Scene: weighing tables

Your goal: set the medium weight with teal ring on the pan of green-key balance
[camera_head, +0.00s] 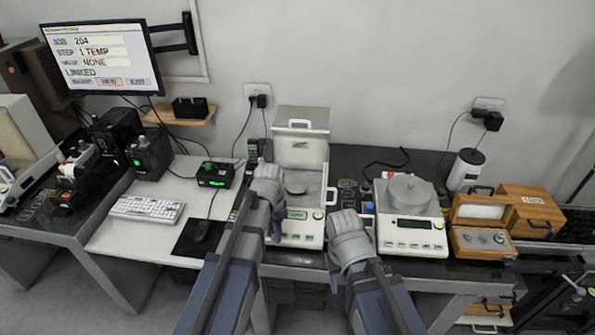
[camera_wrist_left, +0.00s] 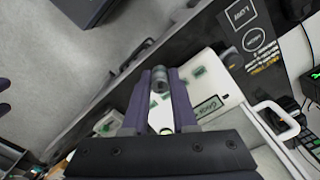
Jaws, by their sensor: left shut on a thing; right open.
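My left gripper (camera_head: 276,238) is shut on a small grey cylindrical weight (camera_wrist_left: 160,80), upright between the fingertips in the left wrist view; its ring colour is hard to make out. In the head view the left gripper is at the left front of the middle balance (camera_head: 301,239), a white one with a raised lid and a green key (camera_head: 318,215). My right gripper (camera_head: 333,278) is open and empty at the table's front edge, right of that balance.
A white handle (camera_wrist_left: 275,118) shows in the left wrist view.

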